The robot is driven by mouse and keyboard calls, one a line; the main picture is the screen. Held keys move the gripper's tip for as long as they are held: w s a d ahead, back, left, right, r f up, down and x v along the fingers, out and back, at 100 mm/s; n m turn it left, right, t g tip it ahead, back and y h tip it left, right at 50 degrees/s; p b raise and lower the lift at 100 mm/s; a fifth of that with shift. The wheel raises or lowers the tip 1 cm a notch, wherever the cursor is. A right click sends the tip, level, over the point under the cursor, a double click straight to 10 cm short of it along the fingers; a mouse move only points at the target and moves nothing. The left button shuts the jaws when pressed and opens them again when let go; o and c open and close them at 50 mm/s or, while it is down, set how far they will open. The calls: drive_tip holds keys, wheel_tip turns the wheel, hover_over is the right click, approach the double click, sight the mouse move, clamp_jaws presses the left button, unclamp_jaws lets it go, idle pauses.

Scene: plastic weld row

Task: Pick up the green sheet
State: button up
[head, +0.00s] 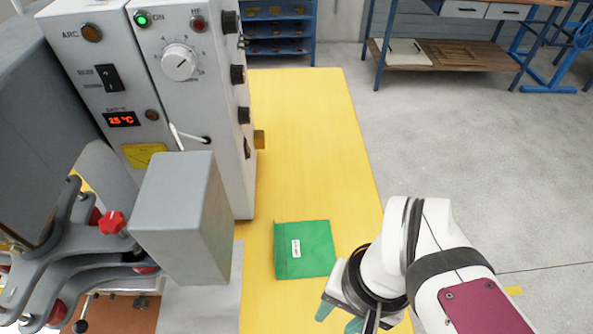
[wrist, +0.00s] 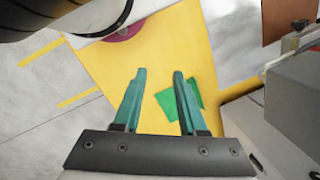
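The green sheet (head: 304,249) lies flat on the yellow table, with a small white label on it. My gripper (head: 340,318) is at the sheet's lower right in the head view, and only part of its teal fingers shows there. In the wrist view my gripper (wrist: 158,75) has its two teal fingers apart with nothing between them. The green sheet (wrist: 166,102) shows beyond and partly behind the right finger, which hides some of it. The fingers do not appear to hold the sheet.
A grey welding machine (head: 195,80) with knobs and a display stands left of the sheet. A grey block (head: 180,215) and clamps with red knobs (head: 111,222) are close on the left. The yellow table (head: 310,130) is clear behind the sheet. A blue shelf (head: 280,30) stands farther back.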

drive_tip(key=n+h, duration=0.2)
drive_tip(key=n, duration=0.4)
hover_over(274, 233)
wheel_tip(274, 233, down, 6)
drive_tip(key=r, duration=0.1)
wheel_tip(274, 233, down, 16)
drive_tip(key=shift+f, duration=0.15)
clamp_jaws()
